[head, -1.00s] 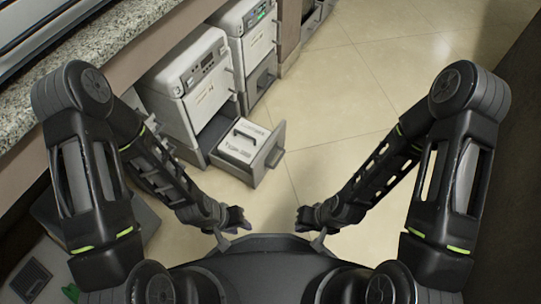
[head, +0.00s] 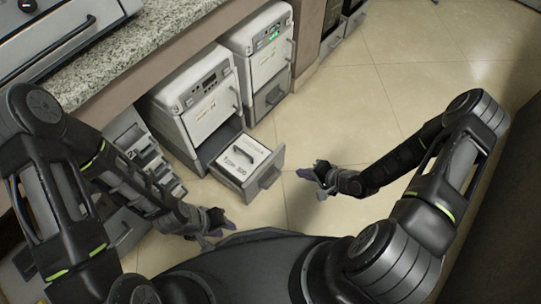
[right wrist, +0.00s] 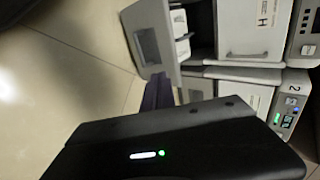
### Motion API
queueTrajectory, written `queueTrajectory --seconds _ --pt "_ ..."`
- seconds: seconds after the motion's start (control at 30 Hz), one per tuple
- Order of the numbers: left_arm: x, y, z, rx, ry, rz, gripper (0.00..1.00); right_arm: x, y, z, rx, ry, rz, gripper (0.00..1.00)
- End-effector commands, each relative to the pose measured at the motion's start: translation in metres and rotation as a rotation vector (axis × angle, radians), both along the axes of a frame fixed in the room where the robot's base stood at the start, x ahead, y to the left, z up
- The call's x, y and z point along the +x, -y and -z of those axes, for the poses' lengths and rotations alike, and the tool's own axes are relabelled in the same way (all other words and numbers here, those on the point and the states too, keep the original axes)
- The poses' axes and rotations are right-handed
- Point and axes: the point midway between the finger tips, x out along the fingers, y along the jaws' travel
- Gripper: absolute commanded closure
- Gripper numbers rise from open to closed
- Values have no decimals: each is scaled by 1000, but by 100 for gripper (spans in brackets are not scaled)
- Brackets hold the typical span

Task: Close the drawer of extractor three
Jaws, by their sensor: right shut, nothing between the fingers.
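A white and grey extractor (head: 200,97) stands under the counter with its lower drawer (head: 262,178) pulled out. Its number cannot be read. A white labelled box with a dark handle lies in the drawer. The drawer front also shows in the right wrist view (right wrist: 150,46), at top centre. My right gripper (head: 308,173) is shut and empty, just right of the drawer front and apart from it. Its dark fingers (right wrist: 158,92) show in the right wrist view. My left gripper (head: 218,221) hangs low, in front of the drawer; its jaws are too small to judge.
A second extractor (head: 258,45) with a green display stands farther along; its panel in the right wrist view (right wrist: 288,110) reads 2. Its lower drawer looks shut. A granite counter (head: 120,57) overhangs at left. Floor (head: 340,110) right of the drawer is clear.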

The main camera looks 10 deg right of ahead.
Motion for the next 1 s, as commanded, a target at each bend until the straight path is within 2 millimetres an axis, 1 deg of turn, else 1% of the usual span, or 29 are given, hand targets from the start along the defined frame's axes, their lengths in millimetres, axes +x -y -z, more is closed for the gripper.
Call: queueTrajectory --seconds 0.27,0.47,0.67,0.9,0.93,1.0 --pt "0 0 2 1 -1 -1 68 1 -2 2 -2 -1 -4 100" --pt "1 -2 7 2 2 -4 68 8 -9 14 -1 -1 -6 100" --pt "4 -4 17 6 6 -9 68 27 -25 37 -1 -1 -7 100" --pt "8 -8 31 12 13 -18 68 54 -49 71 -2 -2 -7 100" --pt "8 -8 32 12 13 -20 68 58 -51 74 -3 -1 -7 100" --pt "9 -9 33 13 14 -20 68 68 -58 70 -3 1 -7 100"
